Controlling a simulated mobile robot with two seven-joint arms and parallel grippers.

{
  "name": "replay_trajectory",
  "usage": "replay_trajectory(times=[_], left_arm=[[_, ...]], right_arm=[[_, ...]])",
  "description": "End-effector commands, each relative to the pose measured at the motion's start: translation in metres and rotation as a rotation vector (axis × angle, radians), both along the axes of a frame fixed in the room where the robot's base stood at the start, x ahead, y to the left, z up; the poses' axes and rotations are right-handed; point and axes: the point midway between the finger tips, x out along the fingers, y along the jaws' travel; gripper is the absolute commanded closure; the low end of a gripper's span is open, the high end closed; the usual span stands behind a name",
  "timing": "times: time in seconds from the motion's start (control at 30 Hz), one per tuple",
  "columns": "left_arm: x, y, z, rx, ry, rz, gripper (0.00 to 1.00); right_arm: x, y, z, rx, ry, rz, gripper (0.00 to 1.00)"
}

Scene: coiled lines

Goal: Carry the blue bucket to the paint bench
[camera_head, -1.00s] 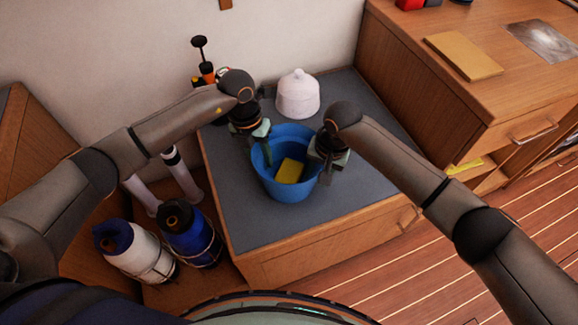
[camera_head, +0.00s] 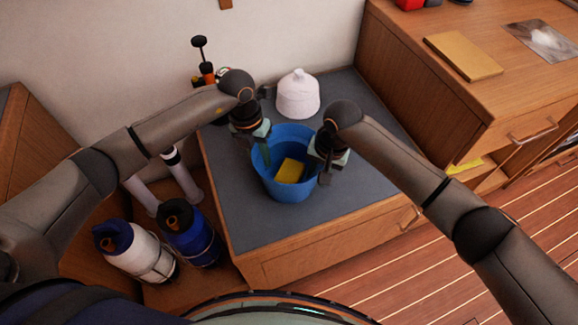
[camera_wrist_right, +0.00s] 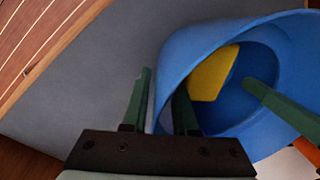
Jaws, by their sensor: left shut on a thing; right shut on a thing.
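The blue bucket (camera_head: 292,186) stands upright on the grey-topped low bench, with a yellow sponge-like block (camera_head: 290,170) inside. My left gripper (camera_head: 264,152) is shut on the bucket's left rim. My right gripper (camera_head: 325,172) is shut on its right rim. In the right wrist view the bucket (camera_wrist_right: 205,50) fills the right side, its wall between my right fingers (camera_wrist_right: 160,105); a green finger of my left gripper (camera_wrist_right: 275,100) reaches in at the far side. I cannot tell which surface is the paint bench.
A white lidded jar (camera_head: 298,95) stands behind the bucket on the grey top (camera_head: 240,215). A higher wooden cabinet (camera_head: 420,80) is at right with a tan board (camera_head: 463,56). White (camera_head: 140,252) and blue (camera_head: 190,235) bottles stand at lower left. The grey top's front is clear.

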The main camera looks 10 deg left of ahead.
Motion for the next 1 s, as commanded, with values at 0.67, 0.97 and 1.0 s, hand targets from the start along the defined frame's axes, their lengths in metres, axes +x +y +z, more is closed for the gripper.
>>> replay_trajectory(times=[0.67, 0.97, 1.0], left_arm=[[0.003, 0.006, 0.045, 0.009, -0.005, 0.013, 1.0], [0.003, 0.006, 0.051, 0.01, -0.005, 0.014, 1.0], [0.003, 0.006, 0.051, 0.01, -0.005, 0.014, 1.0]], right_arm=[[-0.001, -0.003, 0.043, -0.009, 0.006, 0.002, 1.0], [-0.002, -0.004, 0.048, -0.011, 0.007, 0.002, 1.0], [-0.002, -0.004, 0.048, -0.011, 0.007, 0.002, 1.0]])
